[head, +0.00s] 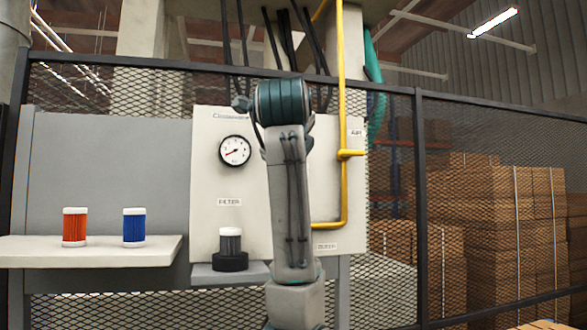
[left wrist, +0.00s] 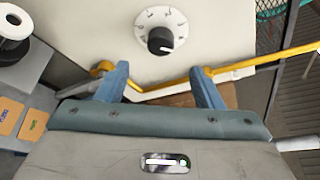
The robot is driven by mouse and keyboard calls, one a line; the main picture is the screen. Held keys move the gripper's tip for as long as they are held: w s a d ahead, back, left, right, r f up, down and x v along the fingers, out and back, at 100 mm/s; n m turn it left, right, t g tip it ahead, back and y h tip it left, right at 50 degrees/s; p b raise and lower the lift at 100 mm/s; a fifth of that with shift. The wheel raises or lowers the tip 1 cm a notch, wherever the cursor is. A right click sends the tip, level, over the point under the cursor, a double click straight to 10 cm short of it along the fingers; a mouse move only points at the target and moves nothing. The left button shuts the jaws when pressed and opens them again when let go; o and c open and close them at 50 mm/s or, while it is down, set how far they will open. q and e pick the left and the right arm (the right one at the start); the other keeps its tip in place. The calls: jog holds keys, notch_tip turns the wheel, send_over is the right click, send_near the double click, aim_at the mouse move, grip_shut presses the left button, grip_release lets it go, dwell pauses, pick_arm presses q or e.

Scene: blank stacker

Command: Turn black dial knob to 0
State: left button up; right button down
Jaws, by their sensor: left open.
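The black dial knob (left wrist: 160,40) sits on a round white dial plate (left wrist: 178,20) on the pale panel, in the left wrist view. A small light mark shows near the knob's lower right edge; the dial figures are too small to read surely. My left gripper (left wrist: 158,78) is open and empty, its two blue-grey fingers apart, below the knob in that view and not touching it. In the head view my arm stands in front of the panel (head: 208,125); the knob does not show there and the fingers are hidden. My right gripper is not in view.
A yellow pipe (head: 342,100) runs down the panel and bends left; it also passes behind the fingers in the wrist view (left wrist: 255,62). A gauge (head: 235,151) is on the panel. Orange (head: 75,228) and blue (head: 134,228) filters stand on a shelf (head: 110,248); a grey filter (head: 230,243) stands in a black base.

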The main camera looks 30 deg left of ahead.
pick_arm(q)
jog(key=p+x, duration=0.6)
jog(key=x, duration=0.5)
jog(key=shift+c, duration=0.4)
jog(key=c, duration=0.9)
